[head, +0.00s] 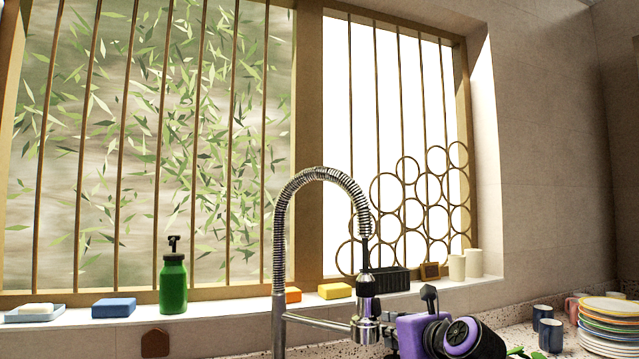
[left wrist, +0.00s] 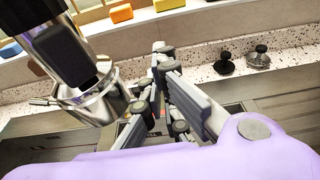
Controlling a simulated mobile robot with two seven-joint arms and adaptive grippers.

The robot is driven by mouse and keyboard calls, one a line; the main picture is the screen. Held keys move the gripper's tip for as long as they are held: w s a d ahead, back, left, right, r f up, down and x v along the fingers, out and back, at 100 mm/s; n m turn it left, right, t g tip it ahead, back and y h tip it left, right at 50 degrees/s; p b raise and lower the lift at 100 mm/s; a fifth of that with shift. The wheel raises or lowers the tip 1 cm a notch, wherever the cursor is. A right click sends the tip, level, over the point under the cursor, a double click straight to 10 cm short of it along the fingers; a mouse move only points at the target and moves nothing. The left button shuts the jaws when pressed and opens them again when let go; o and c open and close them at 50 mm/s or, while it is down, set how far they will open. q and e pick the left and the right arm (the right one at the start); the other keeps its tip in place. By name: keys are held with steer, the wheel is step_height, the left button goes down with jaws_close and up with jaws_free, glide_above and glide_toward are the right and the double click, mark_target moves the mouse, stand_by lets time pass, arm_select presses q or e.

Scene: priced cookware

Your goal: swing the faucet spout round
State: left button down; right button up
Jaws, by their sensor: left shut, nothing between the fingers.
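The faucet (head: 279,260) is a tall chrome post with a coiled spring arch, standing in front of the window. Its spout head (head: 367,310), dark above and chrome below, hangs at the right end of the arch, beside a horizontal chrome arm. In the left wrist view, the spout head (left wrist: 62,50) fills the upper left, with a chrome collar low on it. My left gripper (head: 388,337) is just right of the spout head. In the left wrist view, my left gripper (left wrist: 162,55) is shut and empty, its fingers beside the collar; contact is unclear. My right gripper is not visible.
The sill holds a green bottle (head: 173,284), a blue sponge (head: 114,308), a yellow sponge (head: 335,291), a black planter (head: 388,280) and pale cups (head: 457,267). Stacked plates (head: 607,328) and blue mugs (head: 550,335) stand at right. Dark knobs (left wrist: 224,64) are on the speckled counter.

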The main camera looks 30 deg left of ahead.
mark_target(353, 341)
arm_select(q)
steer(key=shift+w+a, duration=0.1)
steer(key=shift+a, duration=0.05)
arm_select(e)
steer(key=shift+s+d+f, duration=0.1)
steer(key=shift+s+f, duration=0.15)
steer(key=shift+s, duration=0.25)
arm_select(q)
steer(key=shift+s+a+r+p, duration=0.1)
steer(key=shift+s+a+p, duration=0.3)
steer(key=shift+s, duration=0.15)
steer(key=shift+s+a+p, duration=0.3)
steer(key=shift+s+p, duration=0.1)
steer(key=shift+s, duration=0.1)
steer(key=shift+s+a+p, duration=0.3)
steer(key=shift+s+a, duration=0.05)
steer(key=shift+s, duration=0.2)
steer(key=s+p, duration=0.1)
steer(key=s, duration=0.1)
steer(key=s+a+p, duration=0.1)
steer(key=s, duration=0.1)
steer(key=shift+s, duration=0.35)
steer(key=shift+s+a, duration=0.1)
steer(key=shift+s, duration=0.45)
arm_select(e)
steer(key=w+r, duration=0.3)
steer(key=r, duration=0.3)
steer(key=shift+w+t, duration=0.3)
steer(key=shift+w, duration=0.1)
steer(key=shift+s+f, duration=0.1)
